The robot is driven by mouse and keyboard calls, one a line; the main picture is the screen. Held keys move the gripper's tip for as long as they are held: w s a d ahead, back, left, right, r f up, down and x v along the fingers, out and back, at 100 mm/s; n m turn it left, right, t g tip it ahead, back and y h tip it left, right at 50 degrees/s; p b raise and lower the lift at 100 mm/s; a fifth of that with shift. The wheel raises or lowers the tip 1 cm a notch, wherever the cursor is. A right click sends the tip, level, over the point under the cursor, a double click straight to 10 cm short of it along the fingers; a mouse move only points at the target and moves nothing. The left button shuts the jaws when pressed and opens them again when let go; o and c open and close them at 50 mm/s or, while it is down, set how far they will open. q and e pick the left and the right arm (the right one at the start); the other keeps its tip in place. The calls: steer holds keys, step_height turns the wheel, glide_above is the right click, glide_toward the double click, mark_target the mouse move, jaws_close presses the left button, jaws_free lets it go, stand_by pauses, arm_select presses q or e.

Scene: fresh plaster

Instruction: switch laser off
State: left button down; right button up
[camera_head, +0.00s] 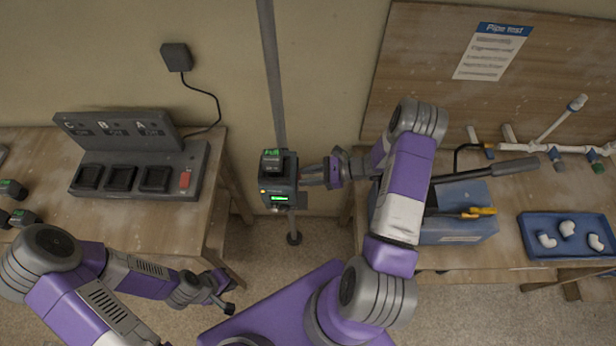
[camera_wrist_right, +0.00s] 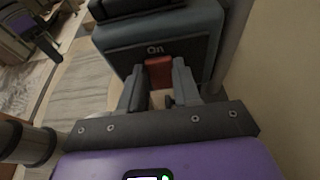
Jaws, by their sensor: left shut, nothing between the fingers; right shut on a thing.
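The laser (camera_head: 278,195) is a dark box on a grey pole between the two benches, with a small lit green display and a battery block with a green mark on top. In the right wrist view, the laser (camera_wrist_right: 160,50) shows the word "On" above a red switch (camera_wrist_right: 159,72). My right gripper (camera_head: 303,174) is at the laser's right side. In the right wrist view, its fingers (camera_wrist_right: 159,88) are shut on the red switch. My left gripper (camera_head: 228,297) is shut and empty, low in front of the left bench, away from the laser.
A charger (camera_head: 140,150) with several dark bays stands on the left bench, its cord running to a wall plug (camera_head: 176,57). Several batteries lie at far left. A blue toolbox (camera_head: 460,225) and a blue tray (camera_head: 535,258) of white fittings are on the right bench.

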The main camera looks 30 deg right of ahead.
steer(key=y+b, duration=0.1)
steer(key=t+y+b, duration=0.1)
steer(key=b, duration=0.1)
steer(key=shift+s+d+f, duration=0.1)
steer(key=shift+d+f, duration=0.05)
steer(key=shift+f, duration=0.2)
steer(key=shift+r, duration=0.1)
steer(key=o, duration=1.1)
steer(key=shift+c, duration=0.2)
step_height(320, 180, up, 10)
